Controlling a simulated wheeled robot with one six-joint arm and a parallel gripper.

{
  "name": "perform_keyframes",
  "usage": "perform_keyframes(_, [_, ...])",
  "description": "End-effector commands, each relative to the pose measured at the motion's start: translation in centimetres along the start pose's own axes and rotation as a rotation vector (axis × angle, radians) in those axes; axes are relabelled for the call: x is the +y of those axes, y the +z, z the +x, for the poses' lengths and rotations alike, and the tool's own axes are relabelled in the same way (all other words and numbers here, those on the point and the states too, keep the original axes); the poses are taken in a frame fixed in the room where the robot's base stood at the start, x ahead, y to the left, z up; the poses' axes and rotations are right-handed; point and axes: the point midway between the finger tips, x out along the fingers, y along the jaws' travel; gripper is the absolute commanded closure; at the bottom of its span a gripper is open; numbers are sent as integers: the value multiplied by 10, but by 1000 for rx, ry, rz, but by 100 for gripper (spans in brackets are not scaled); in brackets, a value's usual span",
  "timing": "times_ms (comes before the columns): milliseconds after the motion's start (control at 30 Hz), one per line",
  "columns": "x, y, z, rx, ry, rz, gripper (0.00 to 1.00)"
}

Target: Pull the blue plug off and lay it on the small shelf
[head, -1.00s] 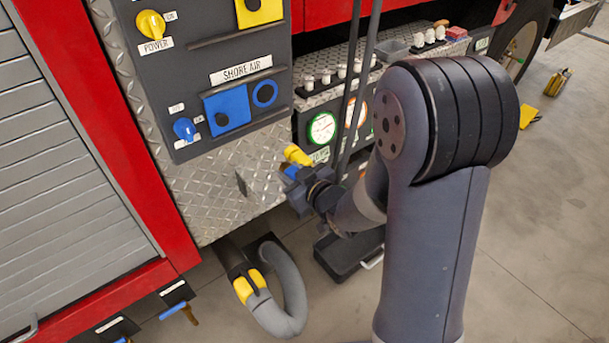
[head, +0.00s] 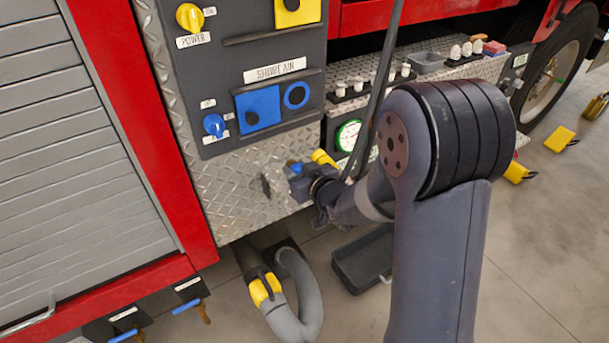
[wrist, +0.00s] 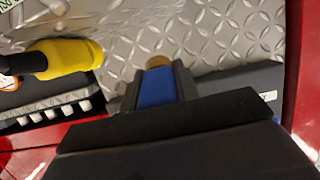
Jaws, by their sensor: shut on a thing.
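My gripper (head: 299,180) is shut on the blue plug (head: 295,168), in front of the tread-plate wall at the panel's lower right corner. In the wrist view the blue plug (wrist: 157,88) sits between the fingers, with its brass tip (wrist: 157,62) pointing away. The blue SHORE AIR socket plate (head: 257,110), with a dark round port and a blue ring, is on the panel above left of the gripper. I cannot tell for sure which part is the small shelf. A small dark piece (head: 265,185) juts from the tread plate left of the gripper.
A yellow plug (head: 323,158) is close beside my gripper, and a yellow body (wrist: 70,57) shows at left in the wrist view. Dark cables hang just right of the gripper. A grey hose (head: 300,290) and a black tray (head: 363,260) are below.

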Motion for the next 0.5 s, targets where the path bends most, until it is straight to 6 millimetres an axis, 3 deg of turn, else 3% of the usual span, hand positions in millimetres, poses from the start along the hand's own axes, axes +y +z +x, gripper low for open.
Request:
perform_keyframes(300, [0, 0, 39, 1, -1, 0, 100])
perform_keyframes(500, [0, 25, 44, 2, 0, 0, 100])
